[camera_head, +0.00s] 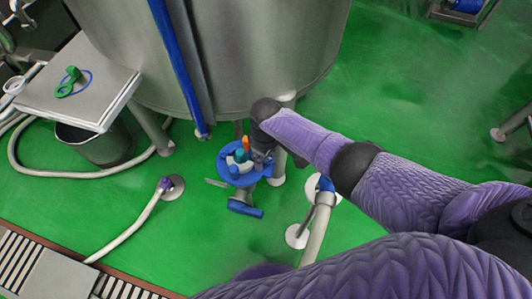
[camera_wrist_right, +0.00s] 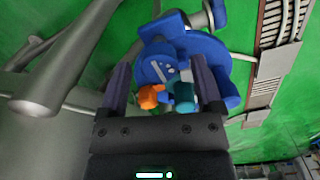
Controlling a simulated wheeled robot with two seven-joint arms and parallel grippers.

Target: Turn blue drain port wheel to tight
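The blue drain port wheel (camera_head: 228,170) sits low beside the big steel tank, with orange (camera_head: 246,143) and teal (camera_head: 239,155) parts at its top. In the right wrist view the blue wheel (camera_wrist_right: 152,68) lies ahead of my right gripper (camera_wrist_right: 158,64). Its two dark fingers are apart, one on each side of the orange knob (camera_wrist_right: 150,97) and teal knob (camera_wrist_right: 184,97). I cannot tell whether the fingers touch the wheel. In the head view my right gripper (camera_head: 262,152) is at the wheel's right side, partly hidden by my arm. My left gripper is not in view.
The steel tank (camera_head: 260,50) rises behind the wheel. A blue handle (camera_head: 245,209) sticks out below it, and a pipe (camera_head: 317,232) stands to the right. A steel tray (camera_head: 85,88) and pale hoses (camera_head: 130,230) lie left. Green floor is open at upper right.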

